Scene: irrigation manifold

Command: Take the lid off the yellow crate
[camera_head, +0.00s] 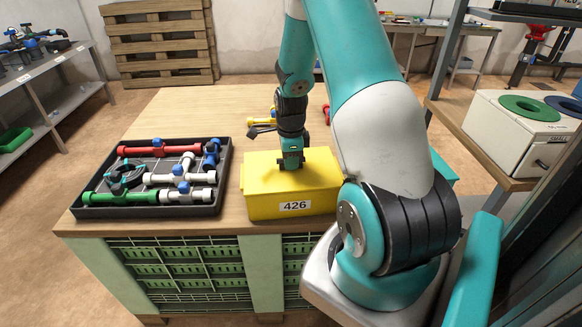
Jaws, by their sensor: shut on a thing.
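The yellow crate (277,205) stands on the wooden table, with a white label reading 426 on its front. Its yellow lid (265,168) covers the top and looks seated on the crate. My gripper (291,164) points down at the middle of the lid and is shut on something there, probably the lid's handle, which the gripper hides. My arm hides the crate's right end.
A black tray (205,209) with red, green and white pipe pieces lies left of the crate. Yellow and red parts lie behind my gripper. The table's back left (190,110) is clear. A white box (500,135) with round openings stands on the right bench.

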